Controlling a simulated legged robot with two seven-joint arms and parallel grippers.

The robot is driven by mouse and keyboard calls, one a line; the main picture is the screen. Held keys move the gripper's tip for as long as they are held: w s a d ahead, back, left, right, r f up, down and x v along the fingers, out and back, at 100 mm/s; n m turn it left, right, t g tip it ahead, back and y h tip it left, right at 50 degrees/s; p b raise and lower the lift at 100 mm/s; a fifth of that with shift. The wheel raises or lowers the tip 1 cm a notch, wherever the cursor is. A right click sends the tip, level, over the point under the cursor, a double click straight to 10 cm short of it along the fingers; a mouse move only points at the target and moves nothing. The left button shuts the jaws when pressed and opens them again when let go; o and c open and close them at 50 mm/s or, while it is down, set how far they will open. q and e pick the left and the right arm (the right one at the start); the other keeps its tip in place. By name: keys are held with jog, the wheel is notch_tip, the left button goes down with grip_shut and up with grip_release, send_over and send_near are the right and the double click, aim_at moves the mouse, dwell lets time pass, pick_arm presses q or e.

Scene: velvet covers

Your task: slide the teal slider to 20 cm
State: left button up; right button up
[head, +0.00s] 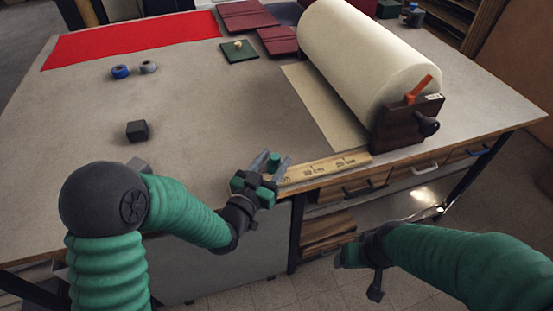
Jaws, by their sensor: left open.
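The teal slider (274,160) is a small teal cylinder near the left end of a wooden ruler (325,168) along the table's front edge. The ruler carries dark numbers, too small to read surely. My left gripper (272,165) is open, with its grey fingers around or beside the slider; contact cannot be told. The gripper hides the ruler's left end. My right gripper (360,262) hangs in front of the table, below its edge, with its fingers unclear.
A large cream roll (355,55) in a dark wooden holder (405,125) with an orange lever (419,88) stands behind the ruler's right end. A dark block (137,130) and two tape rolls (120,72) lie at left. Red cloth (130,38) lies at the back. The middle table is clear.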

pick_arm(q)
jog(key=shift+w+d, duration=0.1)
jog(key=shift+w, duration=0.6)
jog(key=shift+c, duration=0.2)
jog(key=shift+d, duration=0.1)
grip_shut()
dwell(0.7)
